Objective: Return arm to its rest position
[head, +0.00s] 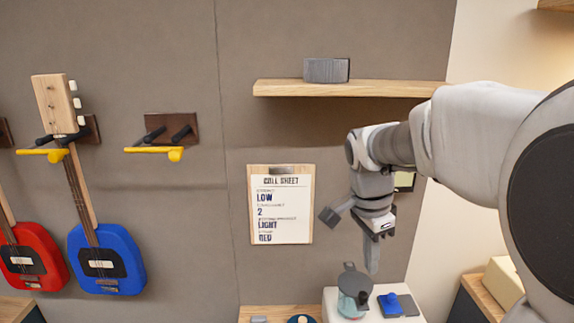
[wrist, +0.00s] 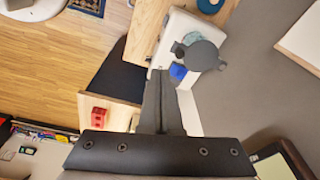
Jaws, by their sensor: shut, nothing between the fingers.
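My gripper (head: 372,270) hangs from my arm at the right of the head view, pointing down in front of the wall. Its fingers are shut together with nothing between them; they also show shut in the wrist view (wrist: 160,80). The fingertips are above and slightly right of a teal jar with a dark lid (head: 353,292). The jar appears apart from the fingers. My arm reaches in from the right edge of the head view.
The jar and a blue item (head: 390,303) are on a white surface (head: 331,301). A clipboard (head: 280,205) hangs left of my gripper. A wooden shelf (head: 345,89) holds a grey box (head: 326,70). A blue guitar (head: 106,258) and a red one (head: 33,262) hang at left.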

